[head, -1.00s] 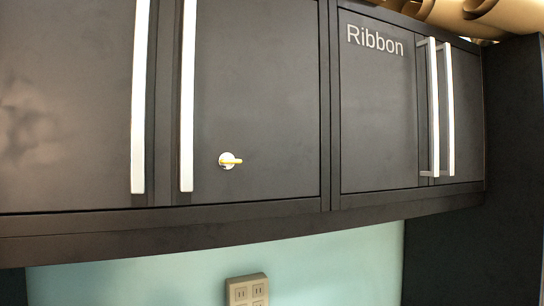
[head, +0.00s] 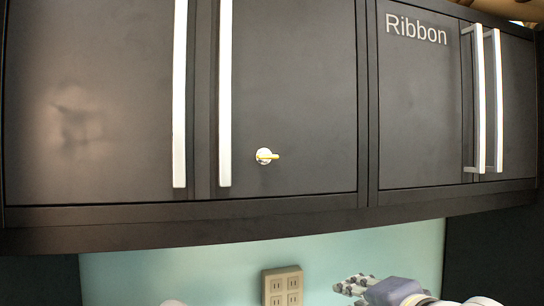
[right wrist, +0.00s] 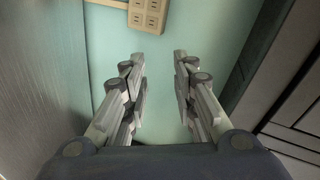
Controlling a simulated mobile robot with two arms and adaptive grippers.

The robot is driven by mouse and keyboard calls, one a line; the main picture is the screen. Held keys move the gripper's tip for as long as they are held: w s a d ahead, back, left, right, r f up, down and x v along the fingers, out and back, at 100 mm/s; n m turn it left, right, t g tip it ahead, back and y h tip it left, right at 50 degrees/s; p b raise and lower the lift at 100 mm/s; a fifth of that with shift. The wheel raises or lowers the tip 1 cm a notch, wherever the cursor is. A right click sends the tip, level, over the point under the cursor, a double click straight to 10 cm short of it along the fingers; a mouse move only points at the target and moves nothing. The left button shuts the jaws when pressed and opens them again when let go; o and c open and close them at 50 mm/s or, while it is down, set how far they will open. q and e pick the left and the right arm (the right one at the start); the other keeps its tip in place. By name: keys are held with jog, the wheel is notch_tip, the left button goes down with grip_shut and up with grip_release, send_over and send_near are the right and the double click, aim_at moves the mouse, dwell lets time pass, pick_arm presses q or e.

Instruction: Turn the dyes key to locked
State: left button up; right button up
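A small key with a yellow bar on a round silver lock (head: 265,156) sits on the dark cabinet door right of the middle handles. Its bar lies about level, pointing right. No dyes label is readable in view. My right gripper (head: 350,285) shows at the bottom of the head view, below the cabinets and to the right of the key, well apart from it. In the right wrist view my right gripper (right wrist: 160,80) is open with nothing between its fingers. My left gripper is not clearly in view; a pale piece shows at the bottom edge.
Two long upright handles (head: 180,95) stand left of the key. The door marked Ribbon (head: 420,110) has its own handles (head: 480,100) further right. A wall outlet (head: 283,285) is below the cabinets on the teal wall (head: 210,270), and also shows in the wrist view (right wrist: 148,15).

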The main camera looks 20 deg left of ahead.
jog(key=s+a+r+m+t+y, duration=0.1)
jog(key=s+a+r, duration=0.15)
jog(key=r, duration=0.45)
jog(key=s+a+r+t+y, duration=0.15)
jog(key=s+r, duration=0.25)
jog(key=r, duration=0.4)
jog(key=m, duration=0.1)
send_near(270, 157)
jog(key=shift+y, duration=0.25)
jog(key=p+x, duration=0.5)
jog(key=x, duration=0.3)
jog(key=shift+w, duration=0.2)
jog(key=shift+w+a+f+p, duration=0.2)
jog(key=shift+w+a+p, duration=0.15)
jog(key=shift+w, duration=0.1)
grip_shut()
